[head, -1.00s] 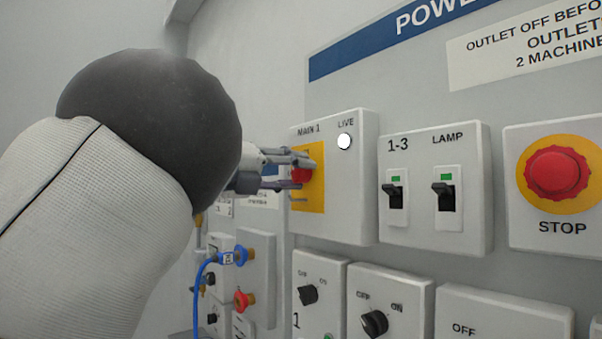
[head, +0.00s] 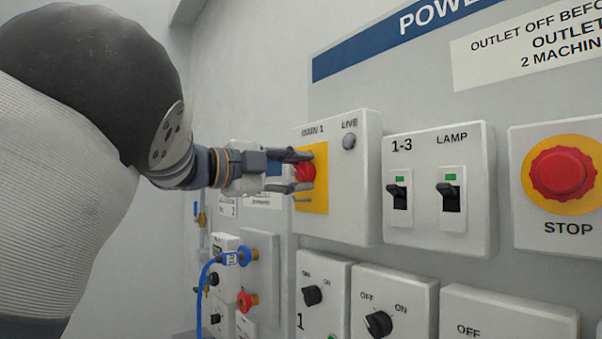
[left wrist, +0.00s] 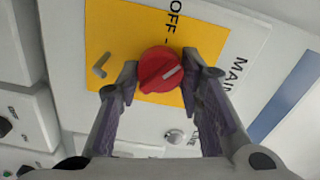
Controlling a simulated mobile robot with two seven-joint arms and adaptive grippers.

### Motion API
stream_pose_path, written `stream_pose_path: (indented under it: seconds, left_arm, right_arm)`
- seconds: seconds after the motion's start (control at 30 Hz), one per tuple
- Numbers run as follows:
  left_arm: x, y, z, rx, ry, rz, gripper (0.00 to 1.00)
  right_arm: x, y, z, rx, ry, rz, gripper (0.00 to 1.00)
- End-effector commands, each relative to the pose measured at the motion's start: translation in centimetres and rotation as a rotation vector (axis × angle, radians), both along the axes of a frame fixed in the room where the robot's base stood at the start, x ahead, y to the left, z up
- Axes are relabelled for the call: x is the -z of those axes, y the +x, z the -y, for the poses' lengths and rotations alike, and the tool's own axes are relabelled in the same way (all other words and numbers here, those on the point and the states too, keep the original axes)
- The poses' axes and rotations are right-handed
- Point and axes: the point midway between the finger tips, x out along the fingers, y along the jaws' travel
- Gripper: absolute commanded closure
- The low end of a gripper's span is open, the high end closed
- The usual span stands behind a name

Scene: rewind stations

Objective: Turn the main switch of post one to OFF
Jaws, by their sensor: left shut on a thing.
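The main switch of post one is a red round knob (head: 306,172) on a yellow plate (head: 320,190), on a white box marked MAIN 1 (head: 350,205). My left gripper (head: 300,171) is shut on the knob, one finger on each side. The left wrist view shows the red knob (left wrist: 158,72) with a white pointer mark slanting up to the right; the word OFF (left wrist: 174,20) is printed above it. The round LIVE lamp (head: 349,142) on the box is grey and unlit. My right gripper is not in view.
Right of the box are a two-switch box marked 1-3 and LAMP (head: 440,225) and a red STOP button (head: 558,173). Black rotary knobs (head: 378,324) sit below. A blue cable (head: 205,280) hangs at a socket panel on the lower left.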

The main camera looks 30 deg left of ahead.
Motion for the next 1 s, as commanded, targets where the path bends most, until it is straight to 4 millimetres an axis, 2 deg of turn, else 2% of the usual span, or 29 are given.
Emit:
stream_pose_path:
  seconds: [0.5,1.0]
  left_arm:
    - [-0.13,-0.01,-0.06,0.001,-0.414,-0.17,0.94]
    - [-0.1,0.04,-0.09,0.0,-0.609,-0.251,0.94]
  right_arm:
    - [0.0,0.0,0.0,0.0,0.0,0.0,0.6]
    - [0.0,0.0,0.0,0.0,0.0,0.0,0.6]
